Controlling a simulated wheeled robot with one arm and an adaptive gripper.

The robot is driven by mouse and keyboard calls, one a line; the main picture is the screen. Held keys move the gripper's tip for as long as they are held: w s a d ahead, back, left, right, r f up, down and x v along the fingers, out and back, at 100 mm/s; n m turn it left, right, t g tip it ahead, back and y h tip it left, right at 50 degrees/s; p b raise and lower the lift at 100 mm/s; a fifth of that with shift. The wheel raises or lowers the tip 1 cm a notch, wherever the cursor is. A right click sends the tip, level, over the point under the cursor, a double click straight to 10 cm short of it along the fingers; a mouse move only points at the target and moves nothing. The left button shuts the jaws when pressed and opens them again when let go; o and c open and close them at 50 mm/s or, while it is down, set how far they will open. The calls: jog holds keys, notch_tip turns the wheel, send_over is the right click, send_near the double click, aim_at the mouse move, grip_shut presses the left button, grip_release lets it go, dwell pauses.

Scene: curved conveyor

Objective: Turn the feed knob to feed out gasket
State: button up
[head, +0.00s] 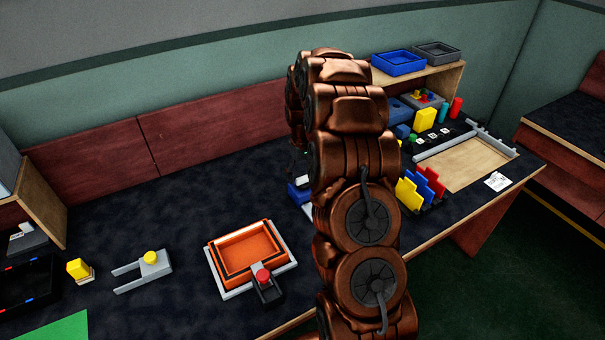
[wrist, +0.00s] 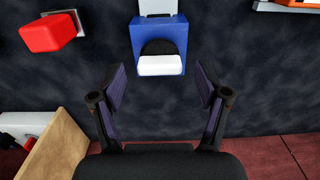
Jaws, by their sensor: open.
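A blue device (wrist: 177,35) stands on the dark bench ahead of my gripper in the wrist view. It has a black rounded part (wrist: 158,47) and a white piece (wrist: 160,66) on the side facing me, with a white strip (wrist: 158,6) behind it. I cannot tell for sure which part is the feed knob. In the head view the blue device (head: 298,194) is partly hidden by my arm. My gripper (wrist: 158,84) is open and empty, its fingers spread either side of the line to the white piece, apart from it. My gripper is hidden in the head view.
A red block (wrist: 48,34) on a pale plate is left of the device in the wrist view, with a wooden shelf side (wrist: 58,146) at lower left. An orange tray (head: 212,256) lies left of my arm in the head view. Colored dividers (head: 409,195) stand right.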

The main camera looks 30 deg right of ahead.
jog(key=shift+f, duration=0.7)
jog(key=shift+c, duration=0.2)
jog(key=c, duration=1.1)
